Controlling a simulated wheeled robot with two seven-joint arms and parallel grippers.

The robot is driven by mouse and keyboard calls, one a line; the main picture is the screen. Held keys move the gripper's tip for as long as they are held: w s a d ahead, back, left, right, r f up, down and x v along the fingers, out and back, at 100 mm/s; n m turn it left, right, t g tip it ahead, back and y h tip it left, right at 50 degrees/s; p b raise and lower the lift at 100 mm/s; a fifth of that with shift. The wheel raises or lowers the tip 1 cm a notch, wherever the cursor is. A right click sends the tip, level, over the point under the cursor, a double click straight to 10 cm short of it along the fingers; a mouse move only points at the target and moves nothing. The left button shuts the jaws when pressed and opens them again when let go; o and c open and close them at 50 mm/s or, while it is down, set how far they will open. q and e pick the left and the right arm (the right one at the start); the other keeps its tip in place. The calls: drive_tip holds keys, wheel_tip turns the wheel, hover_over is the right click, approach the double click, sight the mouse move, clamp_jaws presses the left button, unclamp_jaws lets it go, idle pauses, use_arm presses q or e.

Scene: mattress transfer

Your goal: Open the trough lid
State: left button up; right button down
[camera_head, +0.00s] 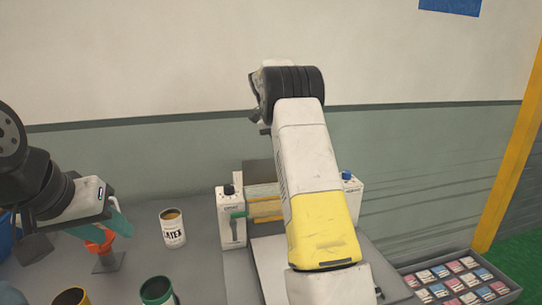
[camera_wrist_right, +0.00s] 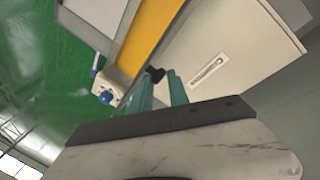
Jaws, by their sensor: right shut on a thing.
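The handle lies by a yellow strip (camera_wrist_right: 150,30) and a pale panel with a slot (camera_wrist_right: 220,55); I cannot tell which part is the lid. My left gripper (camera_head: 112,222) hangs at the left; its opening is unclear.
An orange funnel-like piece (camera_head: 99,244) on a stand is just below my left gripper. A LATEX can (camera_head: 172,230), a green-rimmed can (camera_head: 157,291) and a yellow can (camera_head: 71,297) stand on the grey table. A tray of small packs (camera_head: 409,281) lies at right.

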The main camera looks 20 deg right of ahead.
drive_tip(key=shift+w+a+f, duration=0.25)
drive_tip(key=shift+w+f, duration=0.4)
drive_tip(key=shift+w, duration=0.25)
drive_tip(key=shift+w+a+f, duration=0.25)
drive_tip(key=shift+w+f, duration=0.35)
drive_tip(key=shift+w, duration=0.25)
drive_tip(key=shift+w+f, duration=0.1)
drive_tip(key=c, duration=1.2)
unclamp_jaws()
drive_tip(key=shift+w+a+f, duration=0.1)
drive_tip(key=shift+w+a, duration=0.05)
drive_tip(key=shift+w, duration=0.1)
drive_tip(key=shift+s, duration=0.1)
drive_tip(key=shift+s+d, duration=0.1)
drive_tip(key=shift+d, duration=0.35)
drive_tip(key=s+a+r, duration=0.3)
drive_tip(key=s, duration=0.4)
drive_tip(key=s+a+r, duration=0.3)
drive_tip(key=s, duration=0.4)
drive_tip(key=shift+s+a, duration=0.15)
drive_tip(key=shift+s, duration=0.25)
